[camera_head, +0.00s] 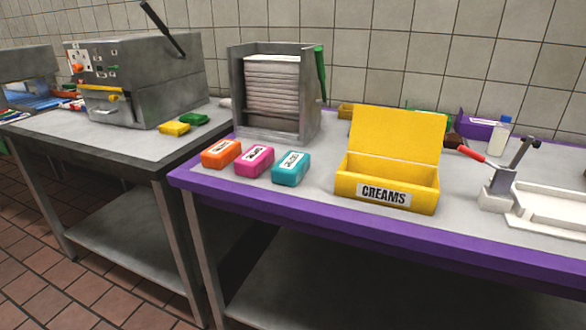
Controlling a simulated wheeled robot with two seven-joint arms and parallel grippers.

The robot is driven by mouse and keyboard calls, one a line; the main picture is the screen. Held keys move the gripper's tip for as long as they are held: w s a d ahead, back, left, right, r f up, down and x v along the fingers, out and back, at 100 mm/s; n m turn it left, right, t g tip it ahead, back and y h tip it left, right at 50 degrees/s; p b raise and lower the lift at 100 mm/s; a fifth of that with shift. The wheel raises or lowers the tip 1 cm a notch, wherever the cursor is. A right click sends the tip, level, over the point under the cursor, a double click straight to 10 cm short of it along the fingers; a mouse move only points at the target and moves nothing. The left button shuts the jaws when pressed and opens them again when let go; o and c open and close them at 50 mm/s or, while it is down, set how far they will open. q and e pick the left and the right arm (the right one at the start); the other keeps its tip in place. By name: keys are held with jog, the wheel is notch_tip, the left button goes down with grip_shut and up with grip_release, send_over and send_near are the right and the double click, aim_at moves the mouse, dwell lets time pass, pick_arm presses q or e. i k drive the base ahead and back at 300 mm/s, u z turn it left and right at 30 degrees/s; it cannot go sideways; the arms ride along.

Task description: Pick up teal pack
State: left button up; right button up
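The teal pack (291,169) lies flat on the purple-edged table (300,201), with a white label on top. It sits at the right end of a row, to the right of the pink pack (254,160) and the orange pack (221,153), with small gaps between them. The open yellow box labelled CREAMS (387,201) stands to its right, apart from it. Neither of my grippers shows in the head view.
A grey holder (236,95) with stacked white sheets stands behind the packs. A metal stand with a red handle (471,153) and a white tray (552,205) are at the right. A grey machine (135,85) is on the left table. The strip before the packs is clear.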

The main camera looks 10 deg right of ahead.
aim_at(288, 171)
jog(key=k, duration=1.3)
jog(key=u, duration=0.85)
jog(key=i, duration=2.5)
jog(key=z, duration=0.95)
